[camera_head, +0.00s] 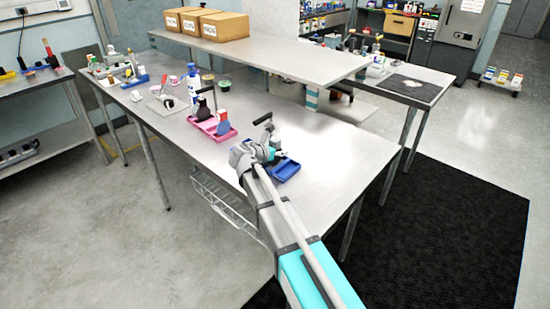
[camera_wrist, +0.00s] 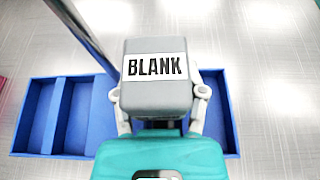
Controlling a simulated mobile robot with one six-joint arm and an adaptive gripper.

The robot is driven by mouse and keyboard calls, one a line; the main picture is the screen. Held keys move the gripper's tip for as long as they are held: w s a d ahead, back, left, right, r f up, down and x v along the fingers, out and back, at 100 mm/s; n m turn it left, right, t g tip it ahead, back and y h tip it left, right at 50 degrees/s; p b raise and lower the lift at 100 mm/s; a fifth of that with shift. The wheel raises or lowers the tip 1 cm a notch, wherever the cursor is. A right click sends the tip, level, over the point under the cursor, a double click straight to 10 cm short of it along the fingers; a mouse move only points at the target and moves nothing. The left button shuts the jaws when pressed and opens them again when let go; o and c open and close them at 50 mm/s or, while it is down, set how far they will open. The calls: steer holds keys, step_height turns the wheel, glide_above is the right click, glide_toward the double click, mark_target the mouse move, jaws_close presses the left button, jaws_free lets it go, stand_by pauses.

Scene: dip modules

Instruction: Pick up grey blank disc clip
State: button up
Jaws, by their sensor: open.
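The grey blank disc clip (camera_wrist: 157,88) shows in the wrist view as a grey block with a white label reading BLANK. It is above or at the blue tray, in the middle of the picture. My gripper (camera_wrist: 160,108) has one finger on each side of the block and is open around it. Whether the fingers touch it I cannot tell. The teal body of my gripper hides the near end of the clip. In the head view my gripper (camera_head: 268,156) is at the blue tray, and the clip cannot be made out there.
The blue tray (camera_head: 285,170) has several compartments; its left ones (camera_wrist: 52,112) look empty. A dark-topped metal rod (camera_head: 263,119) rises close beside my gripper. A pink tray (camera_head: 213,128) with bottles stands to the left. The table right of the blue tray (camera_head: 345,155) is clear.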

jaws_close()
steer(key=shift+r, duration=0.2)
stand_by(0.6)
step_height(320, 180, up, 2)
steer(key=p, duration=0.2)
steer(key=shift+r+p, duration=0.15)
steer(key=shift+p, duration=0.25)
steer(key=s+a+r+p, duration=0.3)
steer(key=s+r+p, duration=0.7)
steer(key=s, duration=0.3)
steer(key=shift+s+a+r, duration=0.15)
steer(key=shift+s+a, duration=0.1)
steer(key=shift+s, duration=0.05)
